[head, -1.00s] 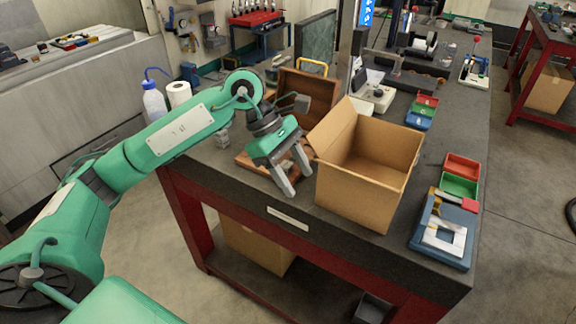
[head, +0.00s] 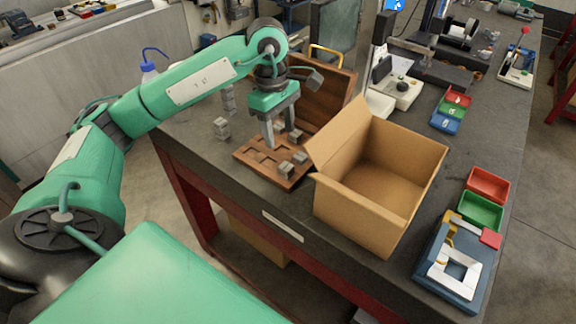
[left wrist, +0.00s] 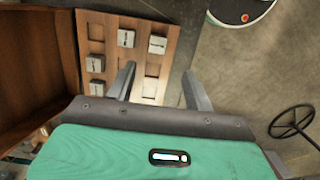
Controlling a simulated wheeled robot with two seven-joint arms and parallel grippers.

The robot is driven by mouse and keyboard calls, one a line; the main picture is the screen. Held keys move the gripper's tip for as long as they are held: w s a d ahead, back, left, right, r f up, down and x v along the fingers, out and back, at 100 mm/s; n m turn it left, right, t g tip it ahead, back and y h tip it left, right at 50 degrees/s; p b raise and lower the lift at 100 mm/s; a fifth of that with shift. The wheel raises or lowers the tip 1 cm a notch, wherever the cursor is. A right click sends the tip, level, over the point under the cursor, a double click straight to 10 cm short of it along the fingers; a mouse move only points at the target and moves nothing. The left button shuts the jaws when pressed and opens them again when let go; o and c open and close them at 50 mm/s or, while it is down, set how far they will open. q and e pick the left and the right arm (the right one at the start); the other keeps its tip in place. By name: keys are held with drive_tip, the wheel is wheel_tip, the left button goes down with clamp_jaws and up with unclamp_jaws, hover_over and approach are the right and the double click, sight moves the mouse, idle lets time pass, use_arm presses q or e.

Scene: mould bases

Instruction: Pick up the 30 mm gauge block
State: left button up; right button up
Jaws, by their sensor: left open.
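A wooden block tray (head: 248,157) lies on the bench, left of the cardboard box. Several small grey gauge blocks, one of them here (head: 285,168), sit in it and some pockets are empty. In the left wrist view the tray (left wrist: 150,88) shows several blocks, such as one here (left wrist: 157,45). Their markings are too small to read, so I cannot tell which is the 30 mm one. My left gripper (head: 281,137) points down over the tray, open and empty. In the left wrist view its fingers (left wrist: 158,74) are apart, partly over the tray. My right gripper is out of view.
An open cardboard box (head: 350,205) stands close right of the tray. A wooden lid (head: 325,95) rises behind it. Grey blocks (head: 222,128) stand on the bench to the left. Red and green bins (head: 481,210) and a blue fixture (head: 455,262) are at right.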

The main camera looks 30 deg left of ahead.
use_arm(q)
hover_over(286, 166)
drive_tip(key=f, duration=0.2)
drive_tip(key=a+f, duration=0.1)
drive_tip(key=f, duration=0.1)
drive_tip(key=shift+s+f+p, duration=0.1)
drive_tip(key=shift+f+p, duration=0.1)
drive_tip(key=shift+p, duration=0.15)
drive_tip(key=shift+d+f, duration=0.1)
drive_tip(key=shift+f, duration=0.2)
drive_tip(key=shift+f+p, duration=0.3)
drive_tip(key=shift+f, duration=0.1)
drive_tip(key=f, duration=0.1)
drive_tip(key=f+p, duration=0.1)
drive_tip(key=f, duration=0.2)
drive_tip(key=shift+d+p, duration=0.3)
drive_tip(key=shift+p, duration=0.1)
drive_tip(key=shift+f, duration=0.3)
clamp_jaws()
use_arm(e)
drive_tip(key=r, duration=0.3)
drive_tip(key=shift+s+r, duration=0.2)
use_arm(q)
drive_tip(key=shift+r, duration=0.1)
